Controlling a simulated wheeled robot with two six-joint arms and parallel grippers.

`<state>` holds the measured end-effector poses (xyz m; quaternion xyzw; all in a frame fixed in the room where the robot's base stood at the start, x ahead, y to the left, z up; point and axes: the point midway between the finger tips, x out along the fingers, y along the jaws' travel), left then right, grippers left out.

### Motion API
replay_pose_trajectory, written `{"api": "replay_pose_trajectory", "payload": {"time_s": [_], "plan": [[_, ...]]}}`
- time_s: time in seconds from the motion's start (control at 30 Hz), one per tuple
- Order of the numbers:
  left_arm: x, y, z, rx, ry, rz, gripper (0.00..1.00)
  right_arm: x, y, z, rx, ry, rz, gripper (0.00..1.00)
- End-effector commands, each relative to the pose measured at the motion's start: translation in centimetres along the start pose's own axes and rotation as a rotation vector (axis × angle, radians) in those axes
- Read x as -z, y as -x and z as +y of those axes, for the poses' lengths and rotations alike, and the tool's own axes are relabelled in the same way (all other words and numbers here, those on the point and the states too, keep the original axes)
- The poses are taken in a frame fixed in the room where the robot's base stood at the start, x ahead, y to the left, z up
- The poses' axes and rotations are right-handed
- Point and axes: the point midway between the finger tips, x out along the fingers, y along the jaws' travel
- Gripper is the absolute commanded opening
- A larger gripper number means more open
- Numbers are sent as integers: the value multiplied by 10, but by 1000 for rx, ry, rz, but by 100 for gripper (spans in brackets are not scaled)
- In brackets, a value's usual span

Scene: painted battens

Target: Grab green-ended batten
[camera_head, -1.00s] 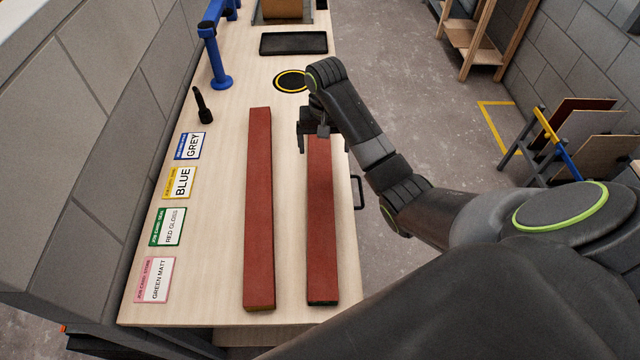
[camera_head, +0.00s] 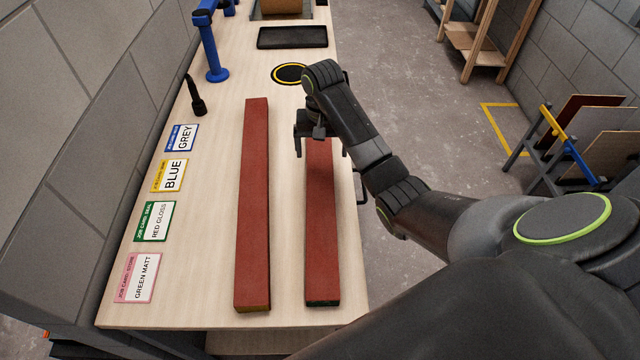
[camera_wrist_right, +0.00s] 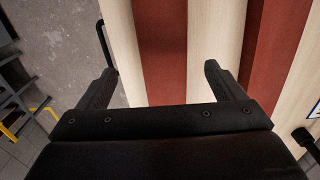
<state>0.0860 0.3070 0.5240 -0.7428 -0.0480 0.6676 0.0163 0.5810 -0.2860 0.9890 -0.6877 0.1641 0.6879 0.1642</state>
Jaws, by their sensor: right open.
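Two long red-brown battens lie side by side, lengthwise on the pale bench. The left batten (camera_head: 255,200) has a near end that looks dull olive. The right batten (camera_head: 322,220) has a near end that looks very dark, perhaps greenish. My right gripper (camera_head: 321,146) is open over the far part of the right batten and hides its far end. In the right wrist view, the right batten (camera_wrist_right: 161,50) runs between the open fingers (camera_wrist_right: 159,72), apart from both. The left batten (camera_wrist_right: 272,45) shows there beyond the right-hand finger. My left gripper is not in view.
Job cards reading grey, blue, red gloss and green matt (camera_head: 138,277) line the bench's left side. A dark handle (camera_head: 361,188) juts from the right edge.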

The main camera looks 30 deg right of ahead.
Motion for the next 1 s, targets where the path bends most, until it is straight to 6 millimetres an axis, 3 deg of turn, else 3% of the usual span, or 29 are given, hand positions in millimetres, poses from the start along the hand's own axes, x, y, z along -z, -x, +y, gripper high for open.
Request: {"api": "replay_pose_trajectory", "payload": {"time_s": [0.1,0.23,0.37,0.7,0.97,1.0], "plan": [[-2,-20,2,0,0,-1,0,0,-20,0,0,0,0,89],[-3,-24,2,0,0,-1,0,-1,-36,0,0,-1,-3,89],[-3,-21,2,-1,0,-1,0,-2,-43,-1,0,0,-2,89],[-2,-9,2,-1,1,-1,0,-6,-87,-4,-1,0,-2,89],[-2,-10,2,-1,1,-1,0,-6,-90,-4,-1,1,0,89],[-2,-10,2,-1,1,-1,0,-6,-90,-4,-1,1,0,85]]}}
